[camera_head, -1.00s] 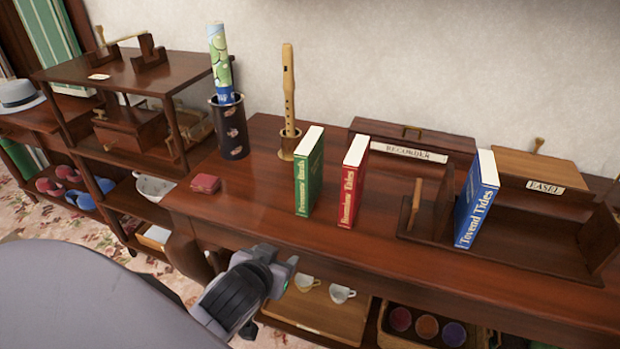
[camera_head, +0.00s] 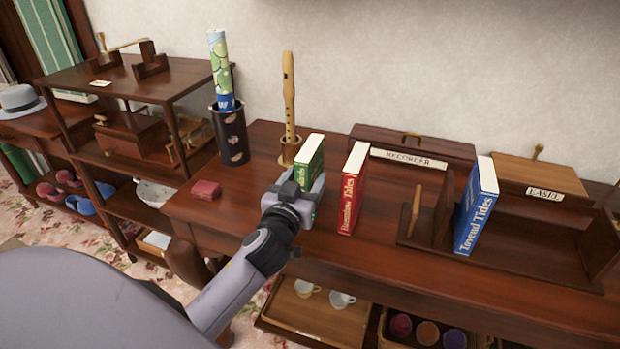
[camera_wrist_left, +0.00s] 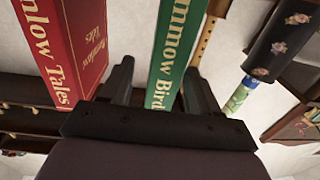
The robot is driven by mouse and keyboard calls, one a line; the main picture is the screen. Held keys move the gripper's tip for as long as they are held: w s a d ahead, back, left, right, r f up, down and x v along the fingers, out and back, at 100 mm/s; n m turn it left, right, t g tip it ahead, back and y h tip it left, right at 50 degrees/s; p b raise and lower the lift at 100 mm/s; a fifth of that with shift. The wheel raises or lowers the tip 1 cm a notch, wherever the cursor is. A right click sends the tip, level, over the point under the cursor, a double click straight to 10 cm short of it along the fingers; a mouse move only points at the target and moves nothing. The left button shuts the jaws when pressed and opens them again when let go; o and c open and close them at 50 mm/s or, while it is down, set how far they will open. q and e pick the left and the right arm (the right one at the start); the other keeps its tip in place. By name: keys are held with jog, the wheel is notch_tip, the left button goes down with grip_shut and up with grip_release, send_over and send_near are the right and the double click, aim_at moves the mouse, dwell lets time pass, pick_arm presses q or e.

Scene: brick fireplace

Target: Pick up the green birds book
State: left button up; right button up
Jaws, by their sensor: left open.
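The green birds book (camera_head: 309,160) stands upright on the wooden table, its lower part hidden behind my left gripper (camera_head: 301,187) in the head view. In the left wrist view, the green book's spine (camera_wrist_left: 169,75) reads "nnow Bird" and lies between the two open fingers of my left gripper (camera_wrist_left: 158,88), with a gap to the left finger and less room at the right one. I cannot tell whether either finger touches it. The right gripper is not in view.
A red book (camera_head: 353,190) stands close to the right, also in the left wrist view (camera_wrist_left: 65,45). A blue book (camera_head: 477,208) leans in a wooden rack (camera_head: 520,248). A recorder (camera_head: 289,95) on a stand is behind the green book.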

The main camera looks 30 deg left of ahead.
pick_arm(q)
jog(key=x, duration=0.4)
jog(key=shift+w+a+f, duration=0.2)
jog(key=shift+a, duration=0.05)
jog(key=c, duration=1)
jog(key=shift+r, duration=0.1)
grip_shut()
